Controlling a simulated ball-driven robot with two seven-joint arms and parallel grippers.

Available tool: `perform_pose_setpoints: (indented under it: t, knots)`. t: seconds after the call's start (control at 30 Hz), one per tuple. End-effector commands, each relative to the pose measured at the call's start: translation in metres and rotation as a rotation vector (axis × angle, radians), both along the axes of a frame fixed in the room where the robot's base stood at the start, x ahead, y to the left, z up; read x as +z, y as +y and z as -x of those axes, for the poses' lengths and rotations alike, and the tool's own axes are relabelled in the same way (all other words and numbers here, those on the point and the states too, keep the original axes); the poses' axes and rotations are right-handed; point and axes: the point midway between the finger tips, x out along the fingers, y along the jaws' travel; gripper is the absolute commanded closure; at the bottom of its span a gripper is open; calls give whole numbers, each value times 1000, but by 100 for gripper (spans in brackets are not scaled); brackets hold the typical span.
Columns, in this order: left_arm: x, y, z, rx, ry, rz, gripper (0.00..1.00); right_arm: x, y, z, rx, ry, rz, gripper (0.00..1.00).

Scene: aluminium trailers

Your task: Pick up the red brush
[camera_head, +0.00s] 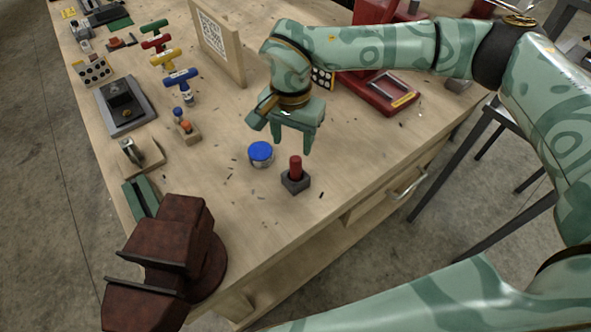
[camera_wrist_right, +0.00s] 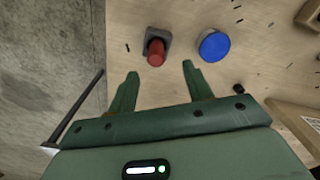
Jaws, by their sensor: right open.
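The red brush (camera_head: 295,167) shows as an upright red handle in a small dark square block on the wooden workbench. It also shows in the right wrist view (camera_wrist_right: 156,52), just beyond the fingertips and roughly between their lines. Its bristles cannot be made out. My right gripper (camera_head: 292,142) is open and empty, above the bench and a little behind the brush in the head view, apart from it. Its two green fingers (camera_wrist_right: 160,70) stand spread in the wrist view. My left gripper is not in view.
A blue-topped round tin (camera_head: 261,153) stands close beside the brush. A rusty red vise (camera_head: 165,255) is at the near left corner. A framed panel (camera_head: 217,45) and a red tool (camera_head: 378,92) stand behind. Bare bench surrounds the brush, with scattered dark shavings.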

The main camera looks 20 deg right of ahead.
Motion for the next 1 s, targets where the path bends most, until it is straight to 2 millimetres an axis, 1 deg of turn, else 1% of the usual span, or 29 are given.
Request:
perform_pose_setpoints:
  t: [0.03,0.1,0.27,0.43,0.5,0.6,0.8,0.83,0.87,0.9,0.97,1.0]
  knots:
    - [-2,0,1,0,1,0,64,-9,1,0,0,3,-1,49]
    - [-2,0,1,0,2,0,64,-17,1,0,1,1,-2,49]
    - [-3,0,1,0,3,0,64,-29,-1,1,0,2,-2,49]
    - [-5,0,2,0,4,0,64,-57,-7,5,0,3,-3,49]
    - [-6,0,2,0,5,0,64,-67,-6,4,0,2,-3,49]
    - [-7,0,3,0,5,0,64,-74,-6,4,0,1,-4,49]
    - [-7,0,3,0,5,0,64,-75,-6,4,1,-1,-3,49]
    - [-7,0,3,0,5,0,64,-75,-6,4,1,-1,-3,52]
    - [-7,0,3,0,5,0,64,-75,-6,4,1,-1,-3,61]
    - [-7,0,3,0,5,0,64,-75,-6,4,1,-1,-4,72]
    - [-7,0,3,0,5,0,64,-75,-6,4,1,-1,-3,88]
    - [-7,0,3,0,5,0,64,-75,-6,4,1,-1,-3,98]
